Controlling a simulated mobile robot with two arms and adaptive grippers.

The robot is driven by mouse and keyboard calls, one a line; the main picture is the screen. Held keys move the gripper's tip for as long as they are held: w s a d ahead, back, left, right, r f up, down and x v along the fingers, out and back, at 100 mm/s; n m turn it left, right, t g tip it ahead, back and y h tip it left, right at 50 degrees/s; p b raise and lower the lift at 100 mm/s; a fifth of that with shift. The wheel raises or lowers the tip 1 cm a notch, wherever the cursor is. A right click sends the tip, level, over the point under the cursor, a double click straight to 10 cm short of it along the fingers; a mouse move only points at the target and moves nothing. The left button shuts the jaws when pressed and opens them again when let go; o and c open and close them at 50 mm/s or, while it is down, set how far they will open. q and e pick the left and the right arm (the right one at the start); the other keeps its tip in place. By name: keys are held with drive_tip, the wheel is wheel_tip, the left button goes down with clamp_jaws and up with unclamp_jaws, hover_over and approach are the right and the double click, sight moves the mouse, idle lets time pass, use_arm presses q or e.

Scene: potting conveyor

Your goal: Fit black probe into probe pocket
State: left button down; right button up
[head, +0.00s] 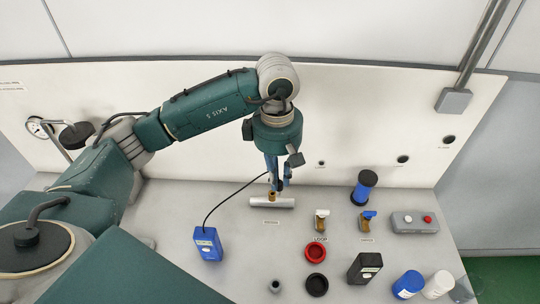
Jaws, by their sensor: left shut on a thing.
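My left gripper (278,184) comes down from above at the middle of the bench, shut on the black probe (279,187). Only a little of the probe shows between the blue fingers. A thin black cable runs from the blue meter box (207,243) up to the gripper. Right below the fingertips is a short grey pipe (287,203) lying across the bench, with a brass fitting (272,197) on top that looks like the probe pocket. The probe tip is hidden, so I cannot tell whether it is in the fitting. My right gripper is out of view.
Two brass valves (321,221) (367,222), a red ring (315,253), a black ring (316,283) and a black box (364,267) are to the right. A blue-black cylinder (364,188) and a button box (414,223) stand farther right. A white panel (340,120) closes the back.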

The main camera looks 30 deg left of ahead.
use_arm(q)
drive_tip(key=w+a+f+n+b, duration=0.2)
drive_tip(key=w+a+f+n, duration=0.2)
drive_tip(key=f+n, duration=0.4)
drive_tip(key=w+n, duration=0.1)
drive_tip(key=n, duration=0.3)
drive_tip(key=shift+w+a+f, duration=0.35)
idle(0.4)
idle(0.3)
drive_tip(key=shift+b, duration=0.45)
idle(1.1)
drive_tip(key=shift+f+b, duration=1.55)
drive_tip(key=shift+f, duration=0.3)
